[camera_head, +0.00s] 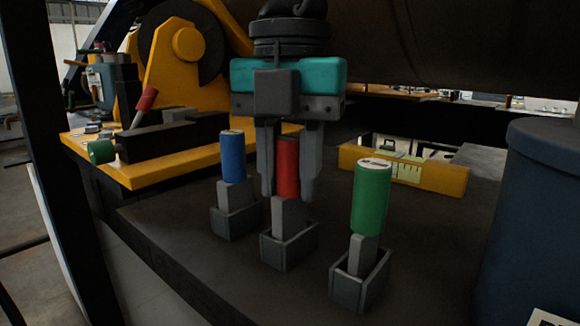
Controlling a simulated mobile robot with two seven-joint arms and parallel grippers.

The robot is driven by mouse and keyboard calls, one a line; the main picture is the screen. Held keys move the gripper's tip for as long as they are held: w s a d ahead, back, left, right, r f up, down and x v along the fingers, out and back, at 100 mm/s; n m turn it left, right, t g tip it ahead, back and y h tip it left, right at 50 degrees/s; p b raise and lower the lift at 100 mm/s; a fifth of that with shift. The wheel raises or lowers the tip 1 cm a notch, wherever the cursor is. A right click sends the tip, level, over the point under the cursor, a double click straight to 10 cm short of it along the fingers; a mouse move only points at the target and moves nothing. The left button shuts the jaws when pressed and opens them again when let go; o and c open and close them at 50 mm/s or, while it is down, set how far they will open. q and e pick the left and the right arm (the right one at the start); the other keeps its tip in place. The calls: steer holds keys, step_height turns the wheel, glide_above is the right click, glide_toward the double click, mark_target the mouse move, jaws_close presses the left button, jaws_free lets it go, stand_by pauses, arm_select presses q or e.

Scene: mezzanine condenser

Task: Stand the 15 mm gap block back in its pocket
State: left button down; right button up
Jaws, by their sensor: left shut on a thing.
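My left gripper (288,185) points straight down in the middle of the view. Its two grey fingers are on either side of the red handle of a gap block (287,158), shut on it. The block's grey lower part (288,215) is upright, and its bottom end is hidden behind the front wall of the middle grey pocket (284,254). A blue-handled block (232,158) stands in the left pocket (233,228). A green-handled block (371,200) stands in the right pocket (348,292), tilted a little. No size marking is readable. My right gripper is not in view.
A yellow bar (430,175) with a light scale lies behind the pockets. A yellow-topped fixture (160,172) with a red-handled lever (146,100) and a green knob (102,151) is at left. A dark blue cylinder (535,220) stands at right. The dark deck between is bare.

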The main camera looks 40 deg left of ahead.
arm_select(q)
steer(key=shift+f, duration=0.4)
steer(key=c, duration=0.8)
jaws_free()
steer(key=shift+o, duration=0.2)
step_height(320, 180, up, 12)
steer(key=shift+f+p, duration=0.25)
steer(key=shift+p, duration=0.55)
steer(key=shift+r, duration=0.7)
